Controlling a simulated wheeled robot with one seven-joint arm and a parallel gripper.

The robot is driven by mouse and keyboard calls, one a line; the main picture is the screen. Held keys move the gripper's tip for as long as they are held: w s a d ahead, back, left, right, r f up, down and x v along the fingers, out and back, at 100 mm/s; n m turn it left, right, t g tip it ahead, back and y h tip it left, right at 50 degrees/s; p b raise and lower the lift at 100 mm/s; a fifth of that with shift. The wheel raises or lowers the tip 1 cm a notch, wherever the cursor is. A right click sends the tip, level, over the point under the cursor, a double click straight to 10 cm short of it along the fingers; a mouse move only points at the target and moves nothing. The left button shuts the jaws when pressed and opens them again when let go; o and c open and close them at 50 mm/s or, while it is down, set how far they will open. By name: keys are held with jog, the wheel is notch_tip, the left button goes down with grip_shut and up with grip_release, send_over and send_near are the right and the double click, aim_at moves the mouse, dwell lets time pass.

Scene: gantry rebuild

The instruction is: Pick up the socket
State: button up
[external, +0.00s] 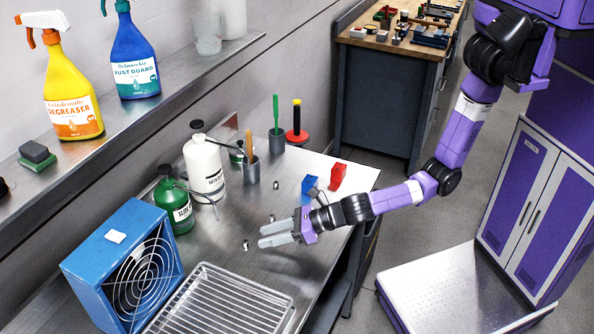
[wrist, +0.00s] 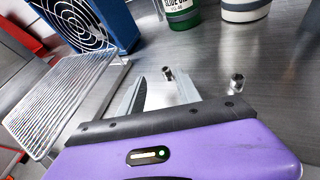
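A small silver socket (external: 245,245) stands on the steel bench (external: 330,168), just beyond my fingertips. It also shows in the wrist view (wrist: 168,73), ahead of the gap between my fingers. A second small metal piece (external: 272,218), like a socket, sits beside my fingers; in the wrist view it is to the right (wrist: 237,80). A third small metal piece (external: 276,185) lies farther back. My gripper (external: 262,237) is open and empty, low over the bench. In the wrist view its fingers (wrist: 160,80) stand apart, with nothing between them.
A wire rack tray (external: 215,305) and a blue fan (external: 130,262) are at the left. A green bottle (external: 173,205) and a white bottle (external: 204,168) stand behind the socket. Blue (external: 309,185) and red (external: 338,176) blocks are near the right edge.

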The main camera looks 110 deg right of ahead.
aim_at(243, 242)
jog(key=shift+s+d+f+n, duration=0.15)
jog(key=shift+d+n, duration=0.1)
jog(key=shift+n, duration=0.35)
jog(key=shift+w+f, duration=0.1)
jog(key=shift+w, duration=0.15)
jog(key=shift+x, duration=3.65)
jog(key=shift+s+d+f, duration=0.15)
jog(key=shift+s, duration=0.05)
jog(key=shift+c, duration=0.4)
grip_shut()
